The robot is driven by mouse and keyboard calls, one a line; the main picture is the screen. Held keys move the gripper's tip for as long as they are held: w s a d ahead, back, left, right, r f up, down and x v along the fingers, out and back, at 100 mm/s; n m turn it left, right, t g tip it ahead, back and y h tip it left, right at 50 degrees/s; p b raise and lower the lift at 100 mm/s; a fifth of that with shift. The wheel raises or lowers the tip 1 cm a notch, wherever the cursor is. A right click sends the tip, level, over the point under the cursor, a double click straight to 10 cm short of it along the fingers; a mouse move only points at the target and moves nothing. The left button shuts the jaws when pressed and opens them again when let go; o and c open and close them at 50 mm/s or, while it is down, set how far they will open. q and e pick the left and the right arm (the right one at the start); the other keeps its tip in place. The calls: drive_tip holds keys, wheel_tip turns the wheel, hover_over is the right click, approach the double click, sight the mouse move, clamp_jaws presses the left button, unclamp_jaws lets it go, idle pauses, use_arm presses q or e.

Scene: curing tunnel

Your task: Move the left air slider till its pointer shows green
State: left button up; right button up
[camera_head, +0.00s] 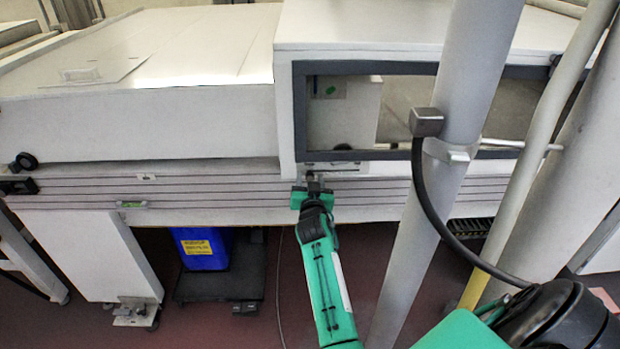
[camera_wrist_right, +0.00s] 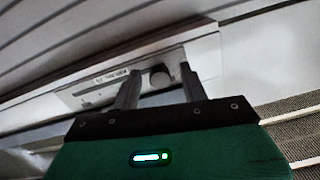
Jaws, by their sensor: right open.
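My right gripper (camera_head: 314,180) is at the front rail of the tunnel, just below the dark-framed window. In the right wrist view my right gripper (camera_wrist_right: 160,72) is open, with one finger on each side of a dark round knob (camera_wrist_right: 159,77). The knob sits on a light slider plate (camera_wrist_right: 98,88) with a dark slot and small markings. I cannot tell whether the fingers touch the knob. In the head view the plate (camera_head: 345,168) shows partly behind the gripper. I cannot make out a pointer. My left gripper is not in view.
The window frame (camera_head: 299,110) is just above the gripper; a green spot (camera_head: 330,90) shows inside. A thick grey post (camera_head: 430,220) with a black cable stands to the right. A blue bin (camera_head: 203,255) on a dark dolly is below left.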

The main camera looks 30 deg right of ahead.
sight(321, 171)
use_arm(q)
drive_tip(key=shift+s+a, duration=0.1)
use_arm(e)
drive_tip(key=shift+c, duration=0.4)
clamp_jaws()
drive_tip(key=shift+s+d+r, duration=0.1)
drive_tip(key=shift+s+d, duration=0.1)
drive_tip(key=shift+d, duration=0.1)
drive_tip(key=shift+s+d+p, duration=0.65)
drive_tip(key=shift+d+p, duration=0.1)
drive_tip(key=shift+d, duration=0.25)
drive_tip(key=shift+s+d, duration=0.15)
drive_tip(key=shift+d, duration=0.15)
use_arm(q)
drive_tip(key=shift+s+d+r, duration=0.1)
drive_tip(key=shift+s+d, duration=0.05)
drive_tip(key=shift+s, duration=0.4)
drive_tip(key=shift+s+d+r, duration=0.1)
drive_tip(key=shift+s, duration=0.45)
use_arm(e)
drive_tip(key=shift+a, duration=0.1)
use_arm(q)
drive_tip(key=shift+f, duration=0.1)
use_arm(e)
drive_tip(key=shift+c, duration=0.2)
unclamp_jaws()
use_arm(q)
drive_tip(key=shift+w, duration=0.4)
use_arm(e)
drive_tip(key=shift+o, duration=0.6)
